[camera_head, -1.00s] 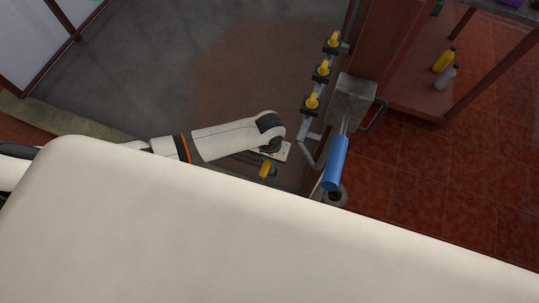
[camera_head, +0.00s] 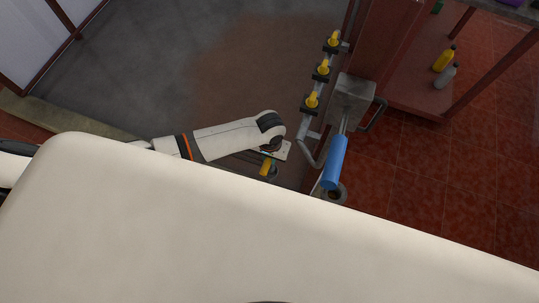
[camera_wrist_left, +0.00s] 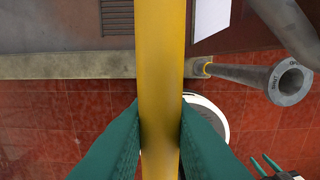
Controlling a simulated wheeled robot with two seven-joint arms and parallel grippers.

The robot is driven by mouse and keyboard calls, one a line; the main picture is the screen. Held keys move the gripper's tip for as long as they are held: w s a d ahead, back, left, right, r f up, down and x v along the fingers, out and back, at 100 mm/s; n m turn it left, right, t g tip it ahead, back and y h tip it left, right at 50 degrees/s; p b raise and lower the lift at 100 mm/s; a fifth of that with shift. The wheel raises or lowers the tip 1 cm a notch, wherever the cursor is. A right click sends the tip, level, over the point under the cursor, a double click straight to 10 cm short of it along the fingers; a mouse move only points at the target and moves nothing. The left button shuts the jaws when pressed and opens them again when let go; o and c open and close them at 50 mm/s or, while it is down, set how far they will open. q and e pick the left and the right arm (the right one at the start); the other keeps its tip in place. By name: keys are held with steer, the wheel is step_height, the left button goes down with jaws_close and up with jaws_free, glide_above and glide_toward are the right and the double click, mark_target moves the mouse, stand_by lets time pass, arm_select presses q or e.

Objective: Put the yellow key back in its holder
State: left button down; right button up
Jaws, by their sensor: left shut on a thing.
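The yellow key (camera_head: 265,168) is held in my left gripper (camera_head: 272,157), low in the middle of the head view. In the left wrist view it is a yellow bar (camera_wrist_left: 160,70) running upright between the two green fingers (camera_wrist_left: 160,140), which are shut on it. Its ends are out of that view. Several yellow pieces (camera_head: 312,100) sit in black mounts on a rail right of my left gripper. I cannot tell which spot is the key's holder. My right gripper (camera_wrist_left: 265,163) shows small at the lower right of the wrist view, its fingertips apart.
A blue handle (camera_head: 335,163) slants down from a grey box (camera_head: 351,99). A grey pipe (camera_wrist_left: 285,82) with an open end juts out at the right of the wrist view. A red shelf with bottles (camera_head: 444,59) stands at the upper right. Red tiled floor (camera_head: 440,180) is clear.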

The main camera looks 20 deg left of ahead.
arm_select(q)
steer(key=shift+f, duration=0.35)
steer(key=shift+f+b, duration=1.1)
steer(key=shift+f, duration=0.55)
stand_by(0.3)
steer(key=shift+f, duration=0.65)
stand_by(0.6)
stand_by(0.6)
steer(key=shift+f, duration=0.1)
steer(key=c, duration=0.8)
jaws_free()
steer(key=shift+c, duration=0.2)
